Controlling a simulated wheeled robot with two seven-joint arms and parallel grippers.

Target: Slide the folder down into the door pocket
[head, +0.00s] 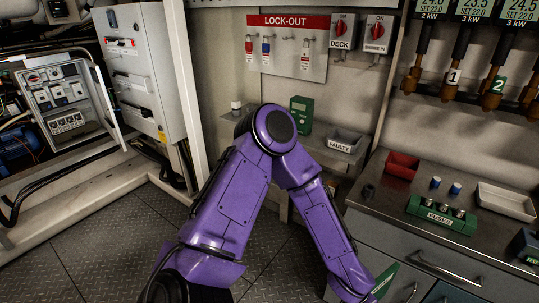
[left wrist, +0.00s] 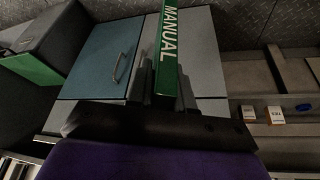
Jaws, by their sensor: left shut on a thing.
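A green folder with white "MANUAL" lettering (left wrist: 168,48) is in the left wrist view, running from the top edge down to my fingers. My left gripper (left wrist: 165,92) is shut on the folder, with a dark finger on each side of it. In the head view my purple left arm bends at the elbow and runs down to the lower right; its gripper is out of frame. A green strip (head: 384,281) shows beside the forearm there; I cannot tell whether it is the folder. I cannot make out the door pocket. My right gripper is not in view.
The electrical cabinet (head: 62,95) stands open at the left. A metal counter (head: 390,200) at the right holds a green fuse block (head: 440,214), a red bin (head: 402,165) and a white tray (head: 506,201). In the left wrist view a blue cabinet front (left wrist: 95,60) has a handle.

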